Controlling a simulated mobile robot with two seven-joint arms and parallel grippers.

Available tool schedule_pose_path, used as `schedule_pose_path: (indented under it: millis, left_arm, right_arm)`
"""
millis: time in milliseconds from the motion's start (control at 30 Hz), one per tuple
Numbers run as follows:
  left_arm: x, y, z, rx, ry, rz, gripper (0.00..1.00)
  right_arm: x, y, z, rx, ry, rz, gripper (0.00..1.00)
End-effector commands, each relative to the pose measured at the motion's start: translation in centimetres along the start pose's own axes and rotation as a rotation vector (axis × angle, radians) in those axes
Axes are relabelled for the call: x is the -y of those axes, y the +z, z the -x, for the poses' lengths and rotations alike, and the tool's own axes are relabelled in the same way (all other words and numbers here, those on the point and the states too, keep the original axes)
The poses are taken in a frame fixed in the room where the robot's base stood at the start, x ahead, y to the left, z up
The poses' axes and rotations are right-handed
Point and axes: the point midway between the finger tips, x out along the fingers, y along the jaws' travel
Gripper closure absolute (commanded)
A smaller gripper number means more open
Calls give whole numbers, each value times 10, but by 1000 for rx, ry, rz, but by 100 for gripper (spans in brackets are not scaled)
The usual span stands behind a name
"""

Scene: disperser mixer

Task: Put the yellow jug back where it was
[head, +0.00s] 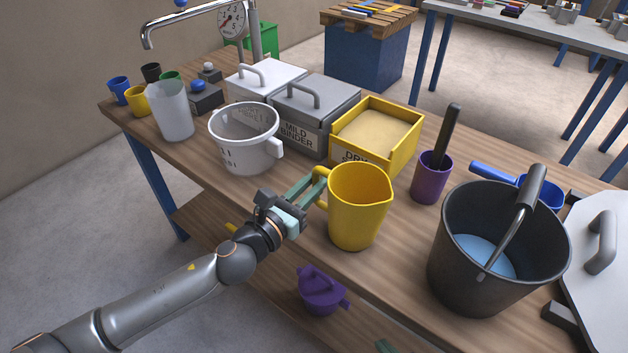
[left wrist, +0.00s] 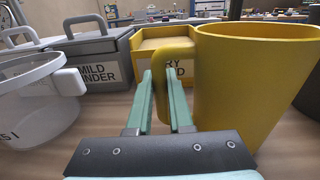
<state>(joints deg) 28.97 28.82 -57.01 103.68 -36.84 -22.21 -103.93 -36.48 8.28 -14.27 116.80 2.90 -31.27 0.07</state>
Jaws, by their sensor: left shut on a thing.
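The yellow jug (head: 359,207) is upright at the front of the wooden table, in front of the yellow bin. It also shows large in the left wrist view (left wrist: 245,85). My left gripper (head: 313,187) is shut on the jug's handle, which points left; in the left wrist view its green fingers (left wrist: 166,95) are on either side of the handle (left wrist: 168,62). I cannot tell whether the jug's base touches the table.
A white measuring jug (head: 240,155) stands left of my gripper. Behind are a grey binder box (head: 308,125) and a yellow bin (head: 372,135). A purple cup (head: 430,180) and a dark bucket (head: 462,270) with blue liquid stand to the right. A purple pot (head: 320,292) is below the tabletop.

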Motion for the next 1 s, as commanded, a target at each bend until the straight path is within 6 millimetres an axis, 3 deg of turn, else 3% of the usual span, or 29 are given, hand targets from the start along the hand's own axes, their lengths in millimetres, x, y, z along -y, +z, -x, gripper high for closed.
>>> schedule_pose_path:
  millis: [67, 100, 333, 667, 867, 1000]
  left_arm:
    - [0, -4, 0, 0, 0, 1, 100]
    - [0, -3, 0, 0, 1, 0, 77]
    - [0, -3, 0, -1, 1, 0, 51]
    - [0, 2, 1, -1, 0, 0, 51]
    - [-1, 0, 32, -4, 1, -1, 51]
    - [0, -1, 64, -4, 1, -1, 51]
  right_arm:
    - [0, 4, -1, 4, 0, -1, 100]
    - [0, 4, 0, 6, 0, -1, 100]
    - [0, 6, 0, 10, 1, -2, 100]
    - [0, 5, 2, 11, 1, -2, 100]
    - [0, 4, 2, 10, 2, -2, 100]
    - [-1, 3, 1, 8, 2, -1, 100]
